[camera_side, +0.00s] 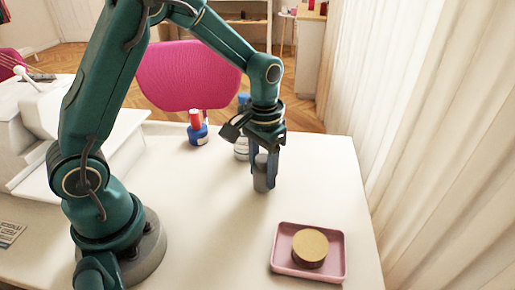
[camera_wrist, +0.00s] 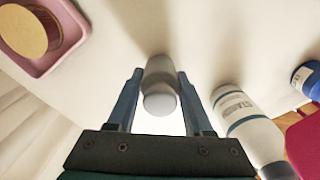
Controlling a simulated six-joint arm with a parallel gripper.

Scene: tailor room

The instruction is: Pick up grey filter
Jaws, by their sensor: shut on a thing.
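The grey filter (camera_side: 263,180) is a small grey cylinder standing upright near the far part of the white table. My gripper (camera_side: 262,172) points straight down over it and is shut on it, one finger on each side. In the wrist view the filter (camera_wrist: 160,92) sits between the two fingers of my gripper (camera_wrist: 160,84), its pale round top facing the camera. Whether its base touches the table is hard to tell.
A pink tray (camera_side: 337,275) holding a tan round thing (camera_side: 310,247) lies at the front right. A white bottle (camera_wrist: 245,120) with blue bands stands close beside my gripper. A blue bottle with a red top (camera_side: 197,128) stands farther left. The table between filter and tray is clear.

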